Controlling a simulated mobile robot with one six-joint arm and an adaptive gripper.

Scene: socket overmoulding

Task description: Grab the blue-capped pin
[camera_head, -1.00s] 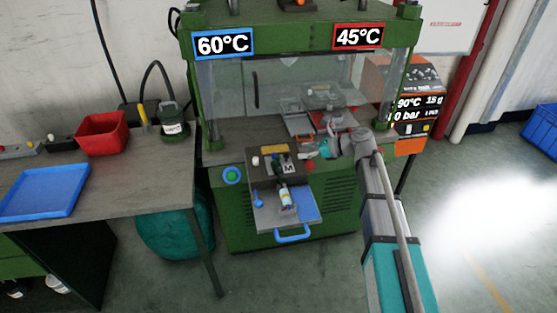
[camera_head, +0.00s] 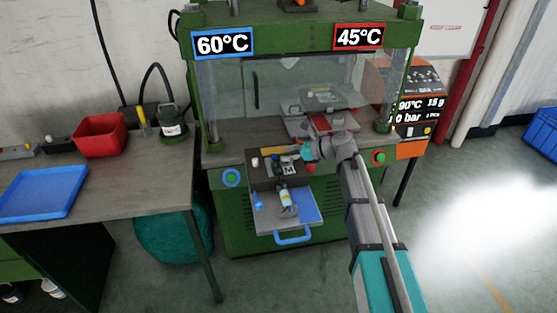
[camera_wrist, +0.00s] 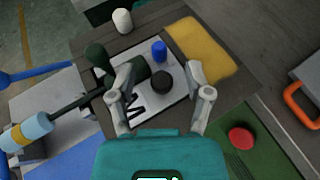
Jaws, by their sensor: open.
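The blue-capped pin (camera_wrist: 159,51) stands in the wrist view on a light plate, just beyond the line between my fingertips. My gripper (camera_wrist: 160,73) is open, its two fingers spread left and right, with nothing held. A black round cap (camera_wrist: 161,82) sits nearer to my palm, between the fingers. A white-capped piece (camera_wrist: 122,20) stands farther off at the upper left. In the head view my gripper (camera_head: 303,150) is over the right side of the dark block (camera_head: 262,180) at the press front. The blue cap cannot be made out clearly there.
A yellow pad (camera_wrist: 200,48) lies right of the blue cap, and a dark green knob (camera_wrist: 97,55) lies left. A red button (camera_wrist: 241,138) is at the lower right. A tray with a blue handle (camera_head: 292,235) juts out below the block.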

